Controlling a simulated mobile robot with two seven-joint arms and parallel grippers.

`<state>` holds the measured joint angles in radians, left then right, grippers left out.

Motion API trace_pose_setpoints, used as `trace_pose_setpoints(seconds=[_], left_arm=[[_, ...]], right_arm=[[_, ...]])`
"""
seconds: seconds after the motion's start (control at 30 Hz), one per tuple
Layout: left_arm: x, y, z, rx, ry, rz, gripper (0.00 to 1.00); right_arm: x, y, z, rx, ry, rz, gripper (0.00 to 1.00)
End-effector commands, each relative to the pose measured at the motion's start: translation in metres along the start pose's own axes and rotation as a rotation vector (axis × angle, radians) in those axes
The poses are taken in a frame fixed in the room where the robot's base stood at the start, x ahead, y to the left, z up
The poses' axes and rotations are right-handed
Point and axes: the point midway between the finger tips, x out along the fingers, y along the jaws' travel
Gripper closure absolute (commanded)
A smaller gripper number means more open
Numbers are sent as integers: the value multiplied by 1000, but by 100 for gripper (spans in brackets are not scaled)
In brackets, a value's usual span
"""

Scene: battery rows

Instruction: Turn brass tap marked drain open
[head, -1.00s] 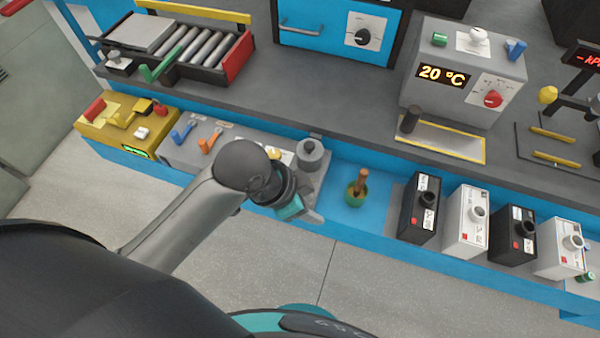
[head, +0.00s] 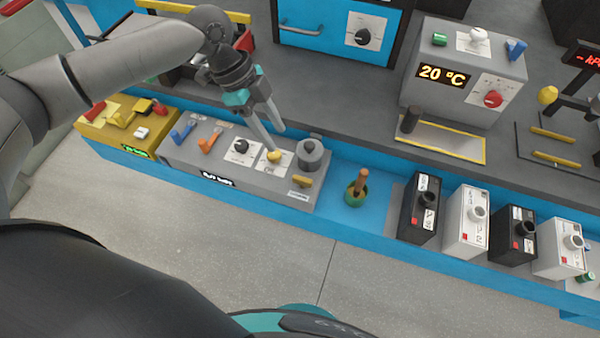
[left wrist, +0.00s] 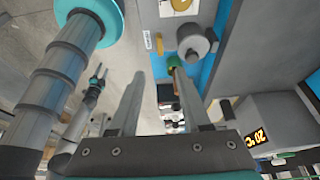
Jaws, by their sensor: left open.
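The brass tap (head: 303,181) is a small gold handle at the right end of the grey panel box (head: 222,184), below a grey cylinder (head: 310,156). A white label, too small to read, sits by it. In the left wrist view the tap (left wrist: 159,45) shows beyond the fingertips. My left gripper (head: 277,140) is open and empty, pointing down near the yellow knob (head: 274,156), up and left of the tap. Its two fingers (left wrist: 158,73) stand apart in the left wrist view. What looks like my right gripper (left wrist: 98,78) shows small there; its fingers are unclear.
Blue (head: 182,133) and orange (head: 210,142) levers and a black knob (head: 240,148) share the panel. A green pot with a brown handle (head: 356,188) stands right of it, before several black and white boxes. The floor in front is clear.

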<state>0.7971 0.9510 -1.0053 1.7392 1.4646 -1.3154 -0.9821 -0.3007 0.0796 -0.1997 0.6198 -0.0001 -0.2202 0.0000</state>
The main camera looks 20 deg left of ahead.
Motion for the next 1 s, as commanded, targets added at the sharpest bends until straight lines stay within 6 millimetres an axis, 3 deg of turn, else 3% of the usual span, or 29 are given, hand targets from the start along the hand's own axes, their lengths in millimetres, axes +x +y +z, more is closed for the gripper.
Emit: trace_pose_setpoints(seconds=[0.17, 0.5, 0.7, 1.0], left_arm=[[24, 1, 0, 1, 1, 4, 52], [98, 1, 0, -1, 1, 4, 52], [132, 1, 0, -2, 0, 3, 52], [151, 1, 0, -1, -1, 1, 52]], right_arm=[[4, 0, 0, 1, 1, 0, 50], [16, 0, 1, 1, 1, 0, 50], [22, 0, 1, 1, 1, 0, 50], [25, 0, 1, 1, 2, 0, 50]])
